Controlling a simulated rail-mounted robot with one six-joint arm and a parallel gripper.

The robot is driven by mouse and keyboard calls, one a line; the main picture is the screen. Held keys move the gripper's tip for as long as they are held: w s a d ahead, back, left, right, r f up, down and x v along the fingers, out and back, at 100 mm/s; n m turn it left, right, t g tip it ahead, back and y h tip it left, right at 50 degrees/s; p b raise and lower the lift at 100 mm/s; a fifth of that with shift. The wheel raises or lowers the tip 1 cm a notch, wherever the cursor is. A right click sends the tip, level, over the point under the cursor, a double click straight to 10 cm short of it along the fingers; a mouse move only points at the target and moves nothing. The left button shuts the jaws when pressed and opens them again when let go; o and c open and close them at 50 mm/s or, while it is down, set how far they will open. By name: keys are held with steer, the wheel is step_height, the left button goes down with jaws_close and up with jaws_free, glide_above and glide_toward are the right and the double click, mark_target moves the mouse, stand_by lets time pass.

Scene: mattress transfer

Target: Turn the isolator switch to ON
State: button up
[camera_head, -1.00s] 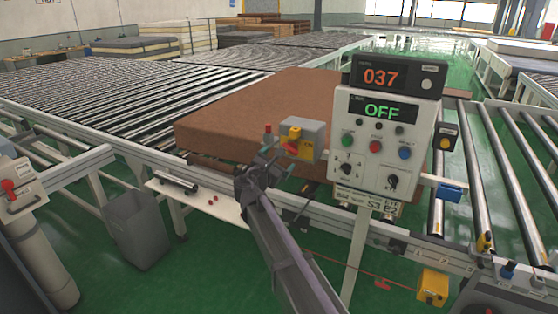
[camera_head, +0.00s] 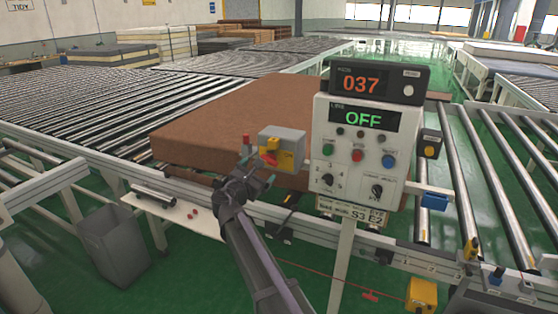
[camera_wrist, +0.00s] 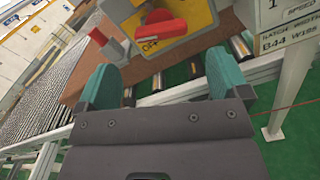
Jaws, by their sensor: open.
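The isolator switch (camera_head: 285,143) is a grey box with a yellow front and a red handle, left of the control console. In the wrist view its red handle (camera_wrist: 163,32) lies across the yellow plate, slightly tilted, near the top edge. My gripper (camera_head: 257,172) is just in front of and below the switch. In the wrist view its two teal fingers (camera_wrist: 162,62) are spread wide with nothing between them. The handle is beyond the fingertips, apart from them. The top of the switch is cut off in the wrist view.
The console (camera_head: 365,150) reads 037 and OFF. A red-topped post (camera_head: 246,141) stands close left of the switch, also in the wrist view (camera_wrist: 98,37). A brown mattress (camera_head: 215,125) lies on rollers behind. A grey bin (camera_head: 110,243) stands at left.

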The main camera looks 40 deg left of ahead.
mark_target(270, 160)
steer(key=x, duration=0.9)
steer(key=shift+d, duration=0.1)
steer(key=c, duration=0.9)
steer(key=shift+m, duration=0.8)
steer(key=o, duration=0.9)
steer(key=shift+s, duration=0.1)
steer(key=v, duration=1)
steer(key=shift+s, duration=0.35)
